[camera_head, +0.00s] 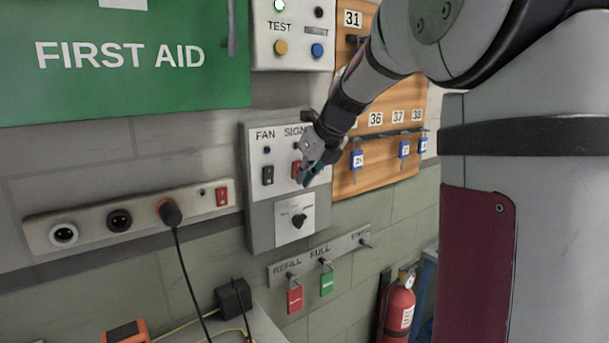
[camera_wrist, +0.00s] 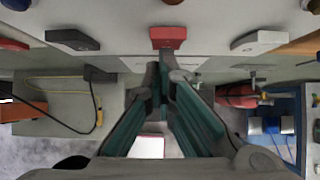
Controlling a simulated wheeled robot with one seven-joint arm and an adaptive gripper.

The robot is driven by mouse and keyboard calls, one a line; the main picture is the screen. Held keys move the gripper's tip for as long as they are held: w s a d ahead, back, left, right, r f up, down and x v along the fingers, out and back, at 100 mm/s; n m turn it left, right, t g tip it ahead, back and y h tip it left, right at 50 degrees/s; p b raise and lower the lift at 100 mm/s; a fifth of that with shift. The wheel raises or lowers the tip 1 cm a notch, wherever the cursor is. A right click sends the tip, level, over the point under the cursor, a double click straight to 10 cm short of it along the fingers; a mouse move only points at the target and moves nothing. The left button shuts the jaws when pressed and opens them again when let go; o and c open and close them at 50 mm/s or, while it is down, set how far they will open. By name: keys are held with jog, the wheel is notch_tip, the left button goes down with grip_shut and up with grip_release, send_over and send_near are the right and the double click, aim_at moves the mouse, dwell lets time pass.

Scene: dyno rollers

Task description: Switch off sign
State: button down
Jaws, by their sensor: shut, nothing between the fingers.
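The grey switch panel (camera_head: 258,210) is on the wall, with FAN and SIGN labels showing; the end of the second label is hidden by my arm. The red rocker switch (camera_head: 296,170) sits under SIGN, partly covered by my gripper. It also shows at the top middle of the wrist view (camera_wrist: 167,37). I cannot tell which way it is pressed. My gripper (camera_head: 304,181) is shut and empty, in front of the panel. In the wrist view my fingertips (camera_wrist: 164,66) are just below the red switch; contact is not clear.
A dark FAN switch (camera_head: 268,175) is left of the red one. Another switch (camera_wrist: 258,41) is to the right. A rotary knob (camera_head: 299,220) is below. A key board (camera_head: 385,160) is close on the right, and a socket strip (camera_head: 90,234) is on the left.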

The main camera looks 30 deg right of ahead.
jog(key=shift+r, duration=0.2)
jog(key=shift+r+p, duration=0.5)
jog(key=shift+r, duration=0.2)
